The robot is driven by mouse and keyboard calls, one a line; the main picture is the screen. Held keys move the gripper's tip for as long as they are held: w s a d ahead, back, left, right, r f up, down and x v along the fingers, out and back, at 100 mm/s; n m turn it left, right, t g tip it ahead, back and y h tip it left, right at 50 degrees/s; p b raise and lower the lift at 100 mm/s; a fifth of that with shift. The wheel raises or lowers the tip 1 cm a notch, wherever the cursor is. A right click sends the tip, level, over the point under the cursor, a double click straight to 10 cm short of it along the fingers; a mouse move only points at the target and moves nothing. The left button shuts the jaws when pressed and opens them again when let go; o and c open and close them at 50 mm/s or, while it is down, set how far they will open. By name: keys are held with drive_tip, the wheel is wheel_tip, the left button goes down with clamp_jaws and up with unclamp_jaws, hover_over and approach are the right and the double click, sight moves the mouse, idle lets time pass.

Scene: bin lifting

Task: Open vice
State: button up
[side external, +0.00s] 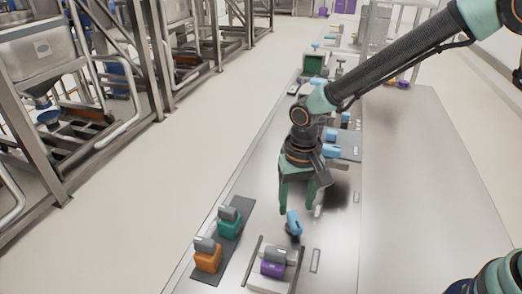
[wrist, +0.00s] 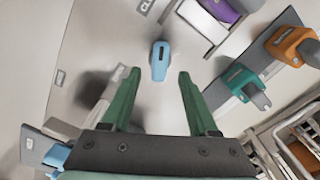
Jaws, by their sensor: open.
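A light blue handle (side external: 294,222) with a dark base stands on the steel bench. Beside it, at the bottom of the side view, a vice-like fixture (side external: 268,284) with dark side bars holds a purple and grey part (side external: 273,266). My gripper (side external: 298,208) points down with green fingers apart and empty, close above the handle. Whether a finger touches the handle, I cannot tell. The fingers also show in the wrist view (wrist: 156,75).
A dark mat (side external: 231,245) left of the handle bears an orange part (side external: 207,256) and a green part (side external: 230,222). A label starting "CL" (wrist: 146,6) lies near the fixture. More blue-handled stations (side external: 332,151) stand farther back.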

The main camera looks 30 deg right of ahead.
sight(295, 217)
drive_tip(key=shift+f, duration=2.1)
clamp_jaws()
